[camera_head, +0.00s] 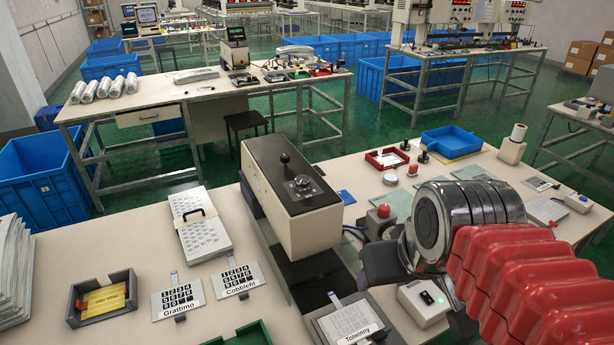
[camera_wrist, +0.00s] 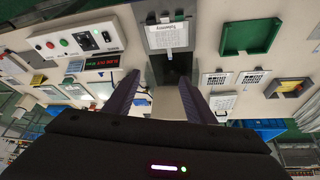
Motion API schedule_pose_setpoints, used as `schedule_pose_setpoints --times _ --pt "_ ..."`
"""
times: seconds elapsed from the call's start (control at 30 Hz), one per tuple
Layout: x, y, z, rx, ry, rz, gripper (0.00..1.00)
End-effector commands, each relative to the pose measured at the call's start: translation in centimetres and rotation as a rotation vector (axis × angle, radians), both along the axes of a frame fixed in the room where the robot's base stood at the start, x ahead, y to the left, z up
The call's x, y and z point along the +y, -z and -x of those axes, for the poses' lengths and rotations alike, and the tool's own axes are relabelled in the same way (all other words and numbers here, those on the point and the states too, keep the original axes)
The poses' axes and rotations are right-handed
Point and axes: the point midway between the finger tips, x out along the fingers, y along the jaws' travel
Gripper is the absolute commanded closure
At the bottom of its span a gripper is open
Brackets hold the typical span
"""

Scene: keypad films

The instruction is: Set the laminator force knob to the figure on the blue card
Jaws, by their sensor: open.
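The laminator (camera_head: 318,236) is a cream box with a dark top. A dark round knob (camera_head: 301,184) sits on a plate on that top, and a black ball-headed lever (camera_head: 284,158) stands behind it. The knob's setting is too small to read. My gripper (camera_head: 384,264) is right of the laminator, low over the bench and apart from the knob. In the wrist view its two dark fingers (camera_wrist: 160,100) are spread, with nothing held between them.
Keypad sheets marked Grathmo (camera_head: 178,299), Cobblefil (camera_head: 239,280) and Totwinny (camera_head: 358,322) lie near the front. A red-topped button (camera_head: 382,212) stands close behind my gripper. A blue tray (camera_head: 451,142) and red tray (camera_head: 387,159) lie farther back. Bare bench shows left of the laminator.

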Motion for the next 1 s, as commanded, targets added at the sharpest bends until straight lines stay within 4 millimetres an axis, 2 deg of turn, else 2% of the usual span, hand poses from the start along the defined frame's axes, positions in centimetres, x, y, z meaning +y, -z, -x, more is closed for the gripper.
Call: schedule_pose_setpoints --times 0.2,0.5,0.8,1.0 --pt "0.9 -3.7 -4.6 0.039 -0.131 0.017 0.5" --pt "2.3 -7.8 -11.2 0.076 -0.332 0.031 0.5" --pt "3.8 -10.2 -17.8 0.097 -0.547 0.035 0.5" --pt "4.7 -11.0 -22.1 0.1 -0.696 0.036 0.5"
